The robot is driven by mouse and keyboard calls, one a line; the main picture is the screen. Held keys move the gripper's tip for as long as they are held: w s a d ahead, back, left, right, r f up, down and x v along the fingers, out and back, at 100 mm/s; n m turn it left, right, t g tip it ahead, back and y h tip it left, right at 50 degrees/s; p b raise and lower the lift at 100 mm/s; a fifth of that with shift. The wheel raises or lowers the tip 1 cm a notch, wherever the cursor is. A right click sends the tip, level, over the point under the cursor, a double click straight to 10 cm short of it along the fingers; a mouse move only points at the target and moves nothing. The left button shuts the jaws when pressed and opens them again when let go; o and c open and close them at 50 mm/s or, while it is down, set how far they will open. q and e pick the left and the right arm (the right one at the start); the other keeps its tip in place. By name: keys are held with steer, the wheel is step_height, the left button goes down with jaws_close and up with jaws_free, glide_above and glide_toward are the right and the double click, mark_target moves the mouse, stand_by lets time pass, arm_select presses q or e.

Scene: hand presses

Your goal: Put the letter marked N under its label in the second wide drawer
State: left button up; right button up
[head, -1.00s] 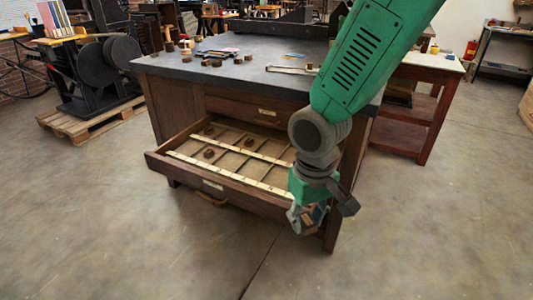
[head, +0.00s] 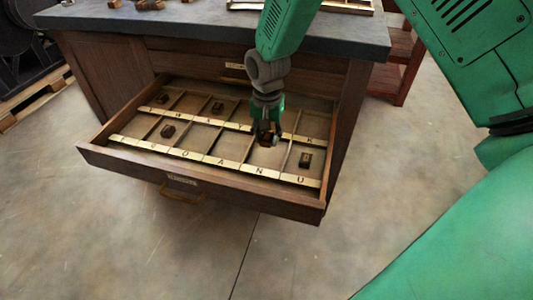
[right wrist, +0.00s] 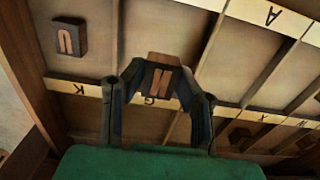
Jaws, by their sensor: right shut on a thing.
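The second wide drawer (head: 262,188) is pulled open, with two label strips and divided compartments. The front strip carries the label N (head: 246,171) between A and U. My right gripper (head: 268,139) points down over the compartment behind this strip, left of the U block. In the right wrist view the gripper (right wrist: 160,92) is shut on a small dark block marked N (right wrist: 163,80). The block appears over the compartment beside the one with the U block. Whether it touches the drawer floor I cannot tell. My left gripper is out of view.
A block marked U (right wrist: 68,37) lies in the compartment behind the U label; it also shows in the head view (head: 305,160). Other blocks (head: 167,131) lie in compartments to the left. Thin dividers stand close to the gripper. The cabinet top (head: 200,30) overhangs the back.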

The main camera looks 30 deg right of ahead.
mark_target(267, 155)
step_height(267, 155, down, 4)
steer(key=shift+d+f+b, duration=0.1)
steer(key=shift+f+b, duration=0.15)
steer(key=shift+b, duration=0.35)
steer(key=shift+f, duration=0.35)
steer(key=shift+r, duration=0.1)
steer(key=shift+c, duration=0.3)
steer(key=o, duration=1)
step_height(267, 155, up, 12)
steer(key=p, duration=0.3)
steer(key=shift+p, duration=0.35)
